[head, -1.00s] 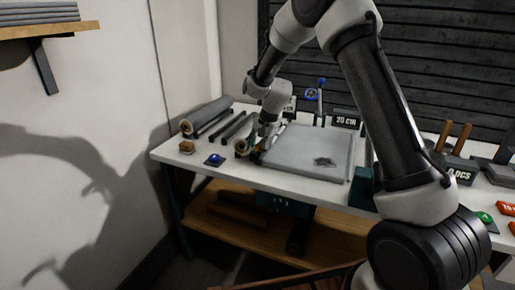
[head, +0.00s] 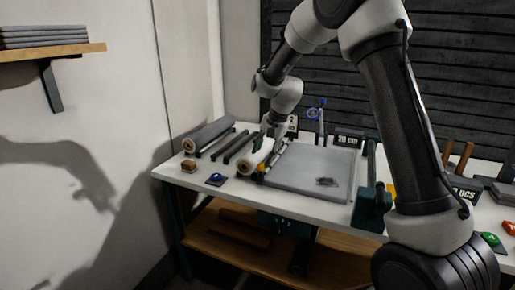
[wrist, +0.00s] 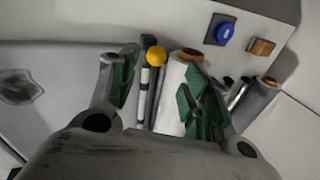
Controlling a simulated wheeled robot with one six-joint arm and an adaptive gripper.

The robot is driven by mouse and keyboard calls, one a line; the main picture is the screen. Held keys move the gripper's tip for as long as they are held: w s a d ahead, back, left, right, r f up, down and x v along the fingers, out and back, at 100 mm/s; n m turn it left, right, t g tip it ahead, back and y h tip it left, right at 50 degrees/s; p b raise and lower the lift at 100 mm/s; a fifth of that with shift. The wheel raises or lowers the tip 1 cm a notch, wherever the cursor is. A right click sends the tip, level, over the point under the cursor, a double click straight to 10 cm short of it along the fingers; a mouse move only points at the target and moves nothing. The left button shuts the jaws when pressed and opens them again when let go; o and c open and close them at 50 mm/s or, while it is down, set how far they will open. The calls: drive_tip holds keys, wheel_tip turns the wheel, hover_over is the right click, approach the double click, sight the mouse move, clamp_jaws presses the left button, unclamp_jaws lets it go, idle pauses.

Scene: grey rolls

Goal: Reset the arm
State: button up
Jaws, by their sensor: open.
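My gripper (head: 270,132) is over the left part of the workbench, just above a pale roll (head: 257,160) with a brown core. In the wrist view my gripper (wrist: 158,88) has its two green-padded fingers spread. The pale roll (wrist: 172,95) shows beyond and between them, beside slim bars and a yellow knob (wrist: 156,55). Nothing is held between the fingers. In the head view the arm hangs down from the upper right, and the fingertips are small and partly hidden.
A grey roll (head: 208,134) lies on rails at the left. A blue button (head: 216,179) and a wooden block (head: 189,165) are near the front left. A grey board (head: 310,178) covers mid-bench; a green device (head: 372,205) stands right of it. A wall shelf (head: 50,50) is at upper left.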

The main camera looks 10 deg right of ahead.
drive_tip(key=s+d+f+n+g, duration=0.2)
drive_tip(key=s+n, duration=0.2)
drive_tip(key=s, duration=0.2)
drive_tip(key=s+d+r+n+t+h, duration=0.1)
drive_tip(key=s+d+r, duration=0.4)
drive_tip(key=s, duration=0.6)
drive_tip(key=s+d+r+n+t, duration=0.1)
drive_tip(key=s+d+r, duration=0.4)
drive_tip(key=s, duration=0.6)
drive_tip(key=s+d+r+n+t+h, duration=0.1)
drive_tip(key=s+d+r+n+t, duration=0.1)
drive_tip(key=s+d+r, duration=0.4)
drive_tip(key=shift+s+r+h, duration=0.3)
drive_tip(key=shift+s+r, duration=0.45)
drive_tip(key=shift+s, duration=1.7)
